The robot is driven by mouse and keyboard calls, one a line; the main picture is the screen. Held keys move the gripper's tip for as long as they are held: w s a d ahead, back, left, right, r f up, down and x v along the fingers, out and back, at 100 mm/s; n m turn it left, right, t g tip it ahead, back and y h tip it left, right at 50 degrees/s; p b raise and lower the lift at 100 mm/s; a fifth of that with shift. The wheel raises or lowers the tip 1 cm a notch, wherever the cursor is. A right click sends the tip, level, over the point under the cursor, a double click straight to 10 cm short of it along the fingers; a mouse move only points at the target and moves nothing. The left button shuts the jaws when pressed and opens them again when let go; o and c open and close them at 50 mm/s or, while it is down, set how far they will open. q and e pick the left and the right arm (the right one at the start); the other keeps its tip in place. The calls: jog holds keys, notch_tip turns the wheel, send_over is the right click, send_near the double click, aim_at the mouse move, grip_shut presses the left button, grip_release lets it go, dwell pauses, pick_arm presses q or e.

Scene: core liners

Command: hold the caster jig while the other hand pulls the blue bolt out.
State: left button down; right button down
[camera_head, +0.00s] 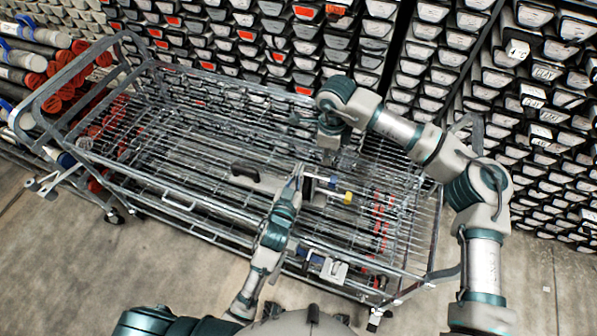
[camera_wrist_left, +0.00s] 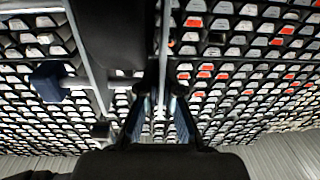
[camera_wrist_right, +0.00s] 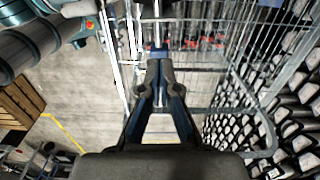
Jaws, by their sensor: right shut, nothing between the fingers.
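The caster jig (camera_head: 272,182) is a grey piece with a black handle, over the wire cart. A blue bolt (camera_head: 333,181) and a yellow-ended bolt (camera_head: 348,197) stick out on its right side. In the left wrist view, the blue bolt head (camera_wrist_left: 46,82) sits on a grey rod through a pale plate. My left gripper (camera_head: 297,172) is at the jig; its fingers (camera_wrist_left: 161,98) stand on either side of a thin pale edge and look closed on it. My right gripper (camera_head: 330,156) is shut and empty, just above the blue bolt. Its fingertips (camera_wrist_right: 159,66) meet.
The wire cart (camera_head: 185,212) spans the middle, with its tubular end frame at the left. Racks of labelled core trays (camera_head: 245,40) stand close behind. Red-capped tubes (camera_head: 60,95) lie at the left. Concrete floor (camera_head: 60,270) is clear in front.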

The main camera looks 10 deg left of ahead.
jog(key=shift+f, duration=4.4)
pick_arm(q)
jog(key=shift+f, duration=0.2)
pick_arm(e)
jog(key=shift+s+d, duration=0.25)
jog(key=shift+d, duration=1.15)
jog(key=shift+s+d, duration=0.2)
jog(key=shift+d, duration=1.3)
pick_arm(q)
jog(key=shift+r, duration=0.1)
pick_arm(e)
notch_tip(320, 180, up, 7)
jog(key=a, duration=0.1)
pick_arm(q)
jog(key=c, duration=1.2)
grip_release()
jog(key=shift+c, duration=0.2)
pick_arm(e)
jog(key=shift+w+a, duration=0.1)
